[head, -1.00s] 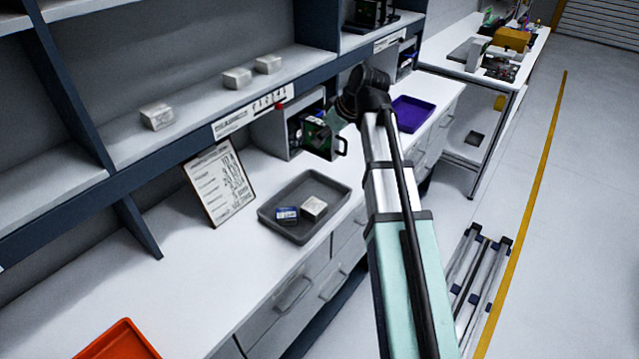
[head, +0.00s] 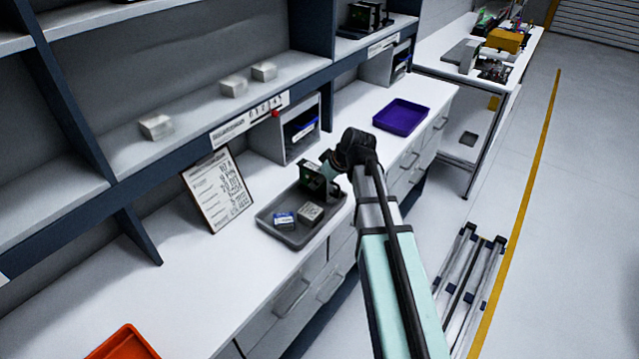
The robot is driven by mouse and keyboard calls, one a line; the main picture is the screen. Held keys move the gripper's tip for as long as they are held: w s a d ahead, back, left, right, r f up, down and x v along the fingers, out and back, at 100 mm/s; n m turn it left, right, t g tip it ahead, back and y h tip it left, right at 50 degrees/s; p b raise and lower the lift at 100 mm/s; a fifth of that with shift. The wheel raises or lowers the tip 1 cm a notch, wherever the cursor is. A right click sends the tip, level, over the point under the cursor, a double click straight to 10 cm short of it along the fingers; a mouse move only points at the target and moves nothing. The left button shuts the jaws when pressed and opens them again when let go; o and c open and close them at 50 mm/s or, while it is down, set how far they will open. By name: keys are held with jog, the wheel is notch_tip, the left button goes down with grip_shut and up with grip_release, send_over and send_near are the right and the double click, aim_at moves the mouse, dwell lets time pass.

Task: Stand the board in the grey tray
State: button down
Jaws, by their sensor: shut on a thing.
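The grey tray (head: 327,224) lies on the white bench, with a small blue-and-white box (head: 284,219) and a pale box (head: 310,213) in it. My gripper (head: 326,180) is over the tray's far right part, shut on a dark green board (head: 311,179). The board looks roughly upright, behind the pale box. I cannot tell whether its lower edge touches the tray floor. The gripper hides part of the board and of the tray's right side.
A grey cubby (head: 301,134) stands behind the tray, under the shelf. A framed sheet (head: 218,190) leans left of the tray. A purple tray (head: 401,117) is farther right, and an orange tray (head: 124,345) is at front left. The bench between the orange and grey trays is clear.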

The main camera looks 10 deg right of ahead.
aim_at(338, 185)
jog(key=shift+f, duration=0.8)
jog(key=shift+f, duration=0.15)
jog(key=c, duration=0.8)
grip_release()
jog(key=shift+o, duration=0.2)
jog(key=b+v, duration=0.2)
jog(key=v, duration=1)
